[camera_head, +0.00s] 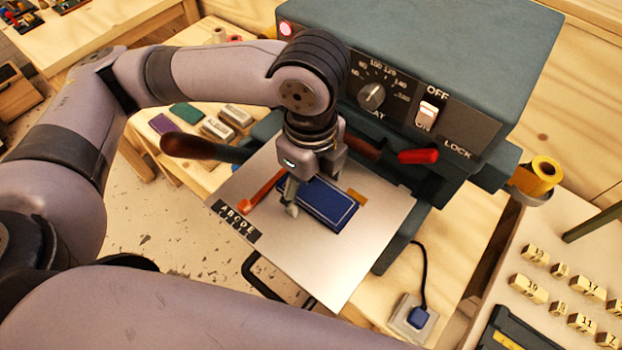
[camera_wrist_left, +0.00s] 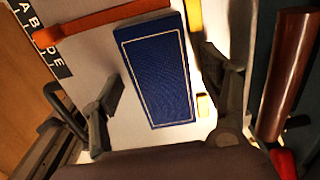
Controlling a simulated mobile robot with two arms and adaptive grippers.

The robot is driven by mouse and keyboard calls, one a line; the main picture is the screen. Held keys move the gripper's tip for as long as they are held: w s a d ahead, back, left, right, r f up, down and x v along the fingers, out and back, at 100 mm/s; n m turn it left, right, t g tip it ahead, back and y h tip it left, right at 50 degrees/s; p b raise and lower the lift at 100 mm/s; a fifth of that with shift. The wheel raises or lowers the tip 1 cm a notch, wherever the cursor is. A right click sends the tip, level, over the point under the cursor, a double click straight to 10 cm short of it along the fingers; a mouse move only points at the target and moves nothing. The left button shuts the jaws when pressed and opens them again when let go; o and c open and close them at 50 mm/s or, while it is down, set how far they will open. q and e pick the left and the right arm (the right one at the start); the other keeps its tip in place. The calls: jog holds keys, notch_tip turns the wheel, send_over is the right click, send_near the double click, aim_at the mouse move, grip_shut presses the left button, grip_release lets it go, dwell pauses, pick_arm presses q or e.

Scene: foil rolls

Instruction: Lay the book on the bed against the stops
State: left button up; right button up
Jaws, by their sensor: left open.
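The blue book (camera_head: 325,204) with a pale border line lies flat on the pale metal bed (camera_head: 345,270) of the press. An orange-red bar (camera_head: 262,190) runs by the book's far end in the left wrist view (camera_wrist_left: 100,31); I cannot tell if they touch. Small yellow stops (camera_wrist_left: 204,104) stand along the book's right side, with a narrow gap at the nearer one. My left gripper (camera_head: 308,192) is over the book, open, its fingers (camera_wrist_left: 158,85) on either side of it and apart from it. My right gripper is out of view.
The teal press (camera_head: 430,50) with dial and switch rises behind the bed. A dark-handled lever (camera_head: 205,148) sticks out left, and a red lever tip (camera_head: 418,156) is at right. A yellow foil roll (camera_head: 545,168) and numbered blocks (camera_head: 530,288) lie right.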

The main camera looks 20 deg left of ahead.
aim_at(310, 190)
pick_arm(q)
notch_tip(310, 190, up, 12)
jog(key=shift+r+b, duration=0.2)
jog(key=shift+b, duration=0.15)
jog(key=shift+f, duration=0.1)
dwell(0.5)
